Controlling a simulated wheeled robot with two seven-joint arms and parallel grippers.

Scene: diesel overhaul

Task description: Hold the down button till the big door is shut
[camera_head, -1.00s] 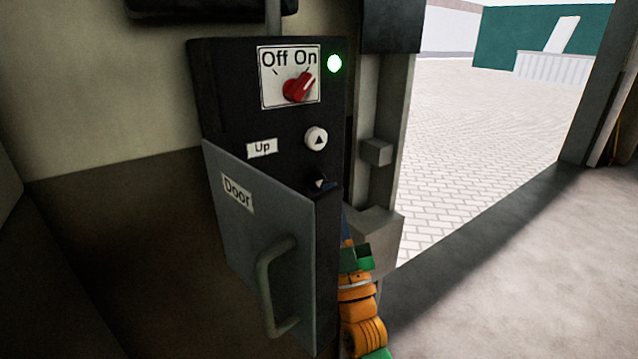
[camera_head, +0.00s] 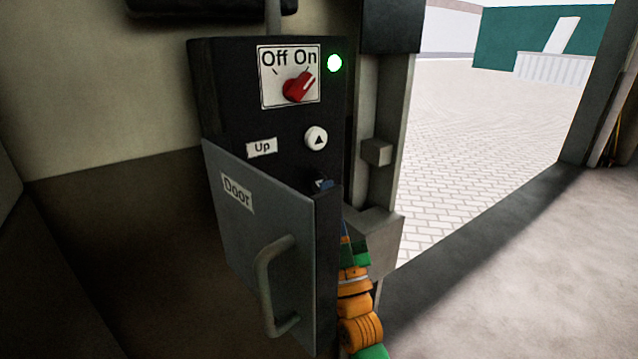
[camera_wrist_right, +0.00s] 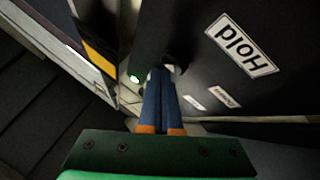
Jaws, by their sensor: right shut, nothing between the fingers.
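The dark control box (camera_head: 225,95) has a red knob (camera_head: 298,88) turned to On and a lit green lamp (camera_head: 334,63). Its white up button (camera_head: 316,138) shows clearly. Below it, my right gripper's blue fingertips (camera_head: 323,184) cover the down button's place; I cannot tell whether they press it. In the right wrist view the right gripper (camera_wrist_right: 161,75) is shut and empty, its tips close to the box face. The big doorway (camera_head: 490,130) stands open onto pale paving; no door panel shows across it. My left gripper is not in view.
The box's grey hinged cover (camera_head: 235,235), labelled Door, stands open with a handle (camera_head: 268,290), hiding part of my right gripper. A grey door post (camera_head: 378,100) stands right of the box. Floor at right (camera_head: 540,270) is clear. A Hold label (camera_wrist_right: 240,46) shows upside down.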

